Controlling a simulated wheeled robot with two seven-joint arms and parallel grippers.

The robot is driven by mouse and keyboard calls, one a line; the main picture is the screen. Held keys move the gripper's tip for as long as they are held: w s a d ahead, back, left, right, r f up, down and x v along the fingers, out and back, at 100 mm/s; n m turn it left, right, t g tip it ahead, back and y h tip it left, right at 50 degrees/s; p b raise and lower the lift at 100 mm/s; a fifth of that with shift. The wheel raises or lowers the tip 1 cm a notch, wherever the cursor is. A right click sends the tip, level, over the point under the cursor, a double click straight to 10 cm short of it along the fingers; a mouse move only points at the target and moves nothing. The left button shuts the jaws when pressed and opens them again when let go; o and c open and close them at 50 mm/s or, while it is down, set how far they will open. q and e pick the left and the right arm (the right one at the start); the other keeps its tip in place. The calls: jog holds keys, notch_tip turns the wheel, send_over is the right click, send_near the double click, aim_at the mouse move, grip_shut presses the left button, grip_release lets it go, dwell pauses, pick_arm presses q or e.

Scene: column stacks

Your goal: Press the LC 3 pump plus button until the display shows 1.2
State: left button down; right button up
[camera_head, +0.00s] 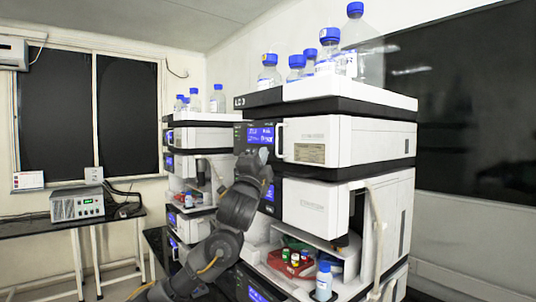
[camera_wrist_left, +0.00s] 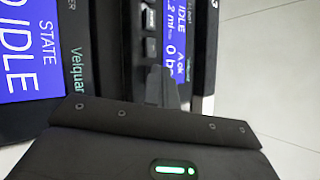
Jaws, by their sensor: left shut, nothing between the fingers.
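The LC 3 stack (camera_head: 330,150) stands at the right in the head view, its label on the dark top edge. The pump's blue display (camera_head: 261,134) is on its upper unit. In the left wrist view the display (camera_wrist_left: 187,50) appears sideways, with "IDLE", "A ok" and a flow line ending ".2 ml"; its leading digit is not clear. Small dark buttons (camera_wrist_left: 150,47) line the panel beside it. My left gripper (camera_head: 262,156) is shut and empty in front of the panel, just below the display. Its fingertips (camera_wrist_left: 165,78) are at the button row; contact cannot be told.
A second stack (camera_head: 190,140) stands behind to the left. Blue-capped bottles (camera_head: 329,50) stand on top of the LC 3 stack. A lower tray holds a bottle (camera_head: 324,283) and a red vial rack (camera_head: 290,262). A side table (camera_head: 60,226) carries a grey device.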

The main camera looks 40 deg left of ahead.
dwell(0.4)
pick_arm(q)
jog(key=shift+s+a, duration=0.2)
jog(key=shift+s, duration=0.55)
jog(key=shift+s+a+b, duration=0.1)
jog(key=shift+s+a, duration=0.15)
jog(key=shift+s, duration=0.55)
jog(key=shift+s+a+b, duration=0.1)
jog(key=shift+s+a, duration=0.1)
jog(key=shift+s, duration=0.6)
jog(key=shift+s+a+b, duration=0.1)
jog(key=shift+s+a, duration=0.15)
jog(key=shift+s, duration=0.55)
dwell(0.7)
